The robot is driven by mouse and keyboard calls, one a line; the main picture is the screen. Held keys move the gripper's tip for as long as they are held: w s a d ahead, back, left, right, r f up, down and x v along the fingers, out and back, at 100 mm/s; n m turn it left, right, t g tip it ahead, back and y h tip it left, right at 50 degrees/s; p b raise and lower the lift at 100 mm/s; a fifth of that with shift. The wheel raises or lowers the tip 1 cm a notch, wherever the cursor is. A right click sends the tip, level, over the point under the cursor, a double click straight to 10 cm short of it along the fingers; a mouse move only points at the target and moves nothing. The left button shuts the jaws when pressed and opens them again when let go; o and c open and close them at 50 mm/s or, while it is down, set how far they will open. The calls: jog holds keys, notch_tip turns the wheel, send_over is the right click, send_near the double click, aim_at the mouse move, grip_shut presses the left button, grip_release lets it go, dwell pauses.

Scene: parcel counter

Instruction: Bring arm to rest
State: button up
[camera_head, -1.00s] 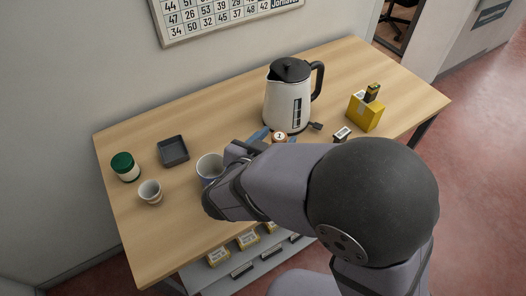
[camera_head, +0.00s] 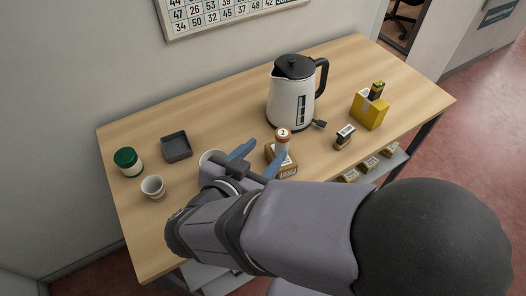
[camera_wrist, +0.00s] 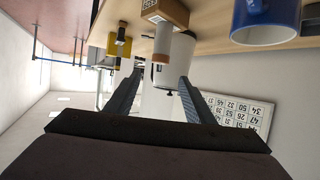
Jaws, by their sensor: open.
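My gripper (camera_head: 260,158) is open over the wooden table (camera_head: 225,122), with its blue fingers spread apart. My forearm hides the front part of the table.
A white kettle (camera_head: 290,101) stands behind the stamp. A yellow box (camera_head: 369,111) and a small stamp block (camera_head: 344,137) are to the right.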

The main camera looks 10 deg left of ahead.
jog(key=w+a+r+n+g+y+p, duration=0.1)
jog(key=w+a+r+n+g+y, duration=0.15)
jog(key=w+a+y, duration=0.55)
jog(key=s+d+f+g+h, duration=0.1)
jog(key=s+d+f+g, duration=0.2)
jog(key=d, duration=0.8)
jog(key=s+d+f+g+h, duration=0.2)
jog(key=s+d+f+g, duration=0.2)
jog(key=d, duration=0.7)
jog(key=s+d+f+g+h, duration=0.2)
jog(key=s+d+f+g, duration=0.1)
jog(key=s+d+f, duration=0.4)
jog(key=d+f, duration=0.1)
jog(key=d, duration=0.2)
jog(key=shift+d+g, duration=0.35)
jog(key=shift+d, duration=0.05)
